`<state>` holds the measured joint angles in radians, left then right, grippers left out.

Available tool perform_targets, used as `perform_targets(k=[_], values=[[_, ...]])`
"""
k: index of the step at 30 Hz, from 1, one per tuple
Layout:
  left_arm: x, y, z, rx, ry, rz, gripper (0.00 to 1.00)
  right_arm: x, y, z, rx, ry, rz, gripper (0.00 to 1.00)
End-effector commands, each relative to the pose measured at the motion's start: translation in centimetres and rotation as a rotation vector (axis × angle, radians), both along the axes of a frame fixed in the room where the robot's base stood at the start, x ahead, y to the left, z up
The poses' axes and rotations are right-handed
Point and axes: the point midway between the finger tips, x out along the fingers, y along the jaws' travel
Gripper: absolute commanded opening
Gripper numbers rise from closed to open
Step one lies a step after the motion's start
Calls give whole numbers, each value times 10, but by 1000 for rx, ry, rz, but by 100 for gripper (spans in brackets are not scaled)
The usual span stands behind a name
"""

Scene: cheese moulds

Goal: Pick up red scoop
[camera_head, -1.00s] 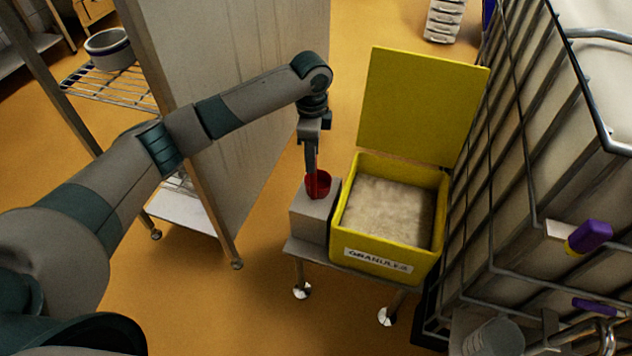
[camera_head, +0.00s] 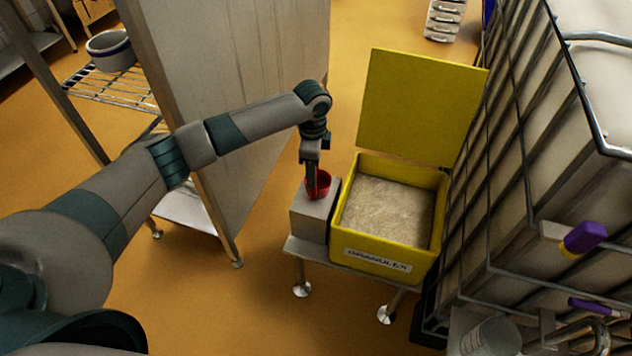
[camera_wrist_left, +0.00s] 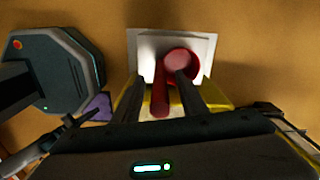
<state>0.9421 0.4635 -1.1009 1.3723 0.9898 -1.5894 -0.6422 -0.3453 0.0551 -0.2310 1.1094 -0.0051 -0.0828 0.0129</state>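The red scoop (camera_head: 323,183) stands on a small grey block (camera_head: 312,216) just left of the yellow granules bin. In the left wrist view, its round cup (camera_wrist_left: 182,64) and its handle (camera_wrist_left: 160,97) show over the pale block top. My left gripper (camera_head: 311,194) points down at the scoop, its fingers overlapping it in the head view. In the left wrist view, the two fingers of my left gripper (camera_wrist_left: 158,88) are apart, with the handle between them and a gap on either side. The fingertips' depth is hard to judge.
The open yellow bin (camera_head: 352,240) of granules stands beside the block on a small metal table (camera_head: 295,247), its lid raised behind. A tall panel (camera_head: 240,100) is at the left, close behind my left arm. A caged tank (camera_head: 540,180) stands at the right.

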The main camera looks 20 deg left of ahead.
Motion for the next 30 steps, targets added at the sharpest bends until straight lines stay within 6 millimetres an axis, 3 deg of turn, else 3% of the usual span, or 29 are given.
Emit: perform_targets(k=[6,20,21,26,30], values=[[0,0,-20,2,0,0,39,0,0,3,3,-15,2,0],[0,0,-21,1,0,0,39,0,-1,3,2,-15,2,0],[0,0,-21,1,0,0,36,0,-1,3,2,-15,2,0],[0,0,-21,1,0,0,0,0,-2,3,1,-14,1,0],[0,0,-21,1,-1,0,0,0,-2,3,0,-13,2,0]])
